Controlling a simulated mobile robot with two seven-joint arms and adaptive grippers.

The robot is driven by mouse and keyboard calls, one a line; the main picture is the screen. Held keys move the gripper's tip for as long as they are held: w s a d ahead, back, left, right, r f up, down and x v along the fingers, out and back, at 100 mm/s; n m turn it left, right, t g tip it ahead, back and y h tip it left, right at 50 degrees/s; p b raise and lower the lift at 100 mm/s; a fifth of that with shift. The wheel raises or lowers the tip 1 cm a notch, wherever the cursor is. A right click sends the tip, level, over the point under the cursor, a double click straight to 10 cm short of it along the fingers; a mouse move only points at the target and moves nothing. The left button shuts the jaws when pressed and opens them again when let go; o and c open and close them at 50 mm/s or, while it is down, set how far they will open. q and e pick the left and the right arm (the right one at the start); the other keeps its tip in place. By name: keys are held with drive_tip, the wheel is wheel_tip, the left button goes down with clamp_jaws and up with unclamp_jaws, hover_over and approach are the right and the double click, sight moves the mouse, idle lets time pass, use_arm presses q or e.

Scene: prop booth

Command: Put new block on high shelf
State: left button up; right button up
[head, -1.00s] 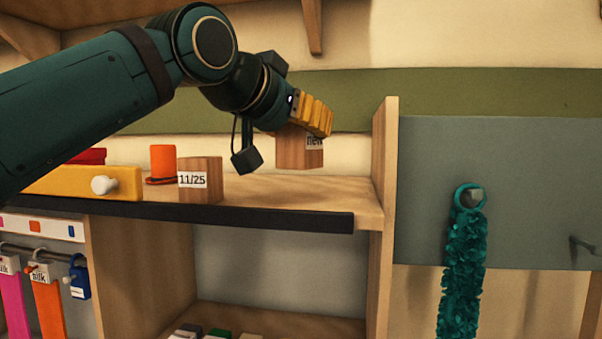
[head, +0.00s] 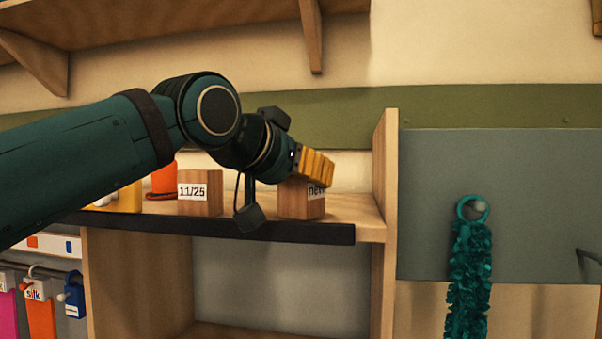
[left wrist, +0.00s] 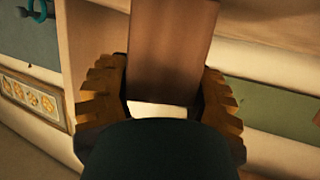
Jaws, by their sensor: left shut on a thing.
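The new block (head: 300,204) is a brown wooden cube with a white label reading "new", partly covered by the fingers. My left gripper (head: 315,168) has ochre ridged fingers and is shut on its upper part. The block is at the right end of the wooden shelf top (head: 350,207), right of the 11/25 block (head: 200,203); whether it touches the surface I cannot tell. In the left wrist view the block (left wrist: 172,45) sits between both fingers (left wrist: 163,70). A higher wooden shelf (head: 170,25) on brackets runs along the wall above. My right gripper is out of view.
An upright side panel (head: 385,165) bounds the shelf top on the right. An orange hat (head: 163,181) and a yellow drawer box (head: 127,199) stand left of the 11/25 block. A teal garland (head: 468,265) hangs on the grey panel (head: 540,190).

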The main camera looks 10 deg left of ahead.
use_arm(q)
drive_tip(key=shift+f, duration=0.2)
drive_tip(key=o, duration=1.3)
drive_tip(key=shift+r, duration=0.1)
drive_tip(key=shift+r, duration=0.25)
drive_tip(key=shift+r+p, duration=0.5)
drive_tip(key=shift+p, duration=0.15)
drive_tip(key=v, duration=1.2)
drive_tip(key=shift+f+b, duration=0.3)
drive_tip(key=shift+b, duration=0.05)
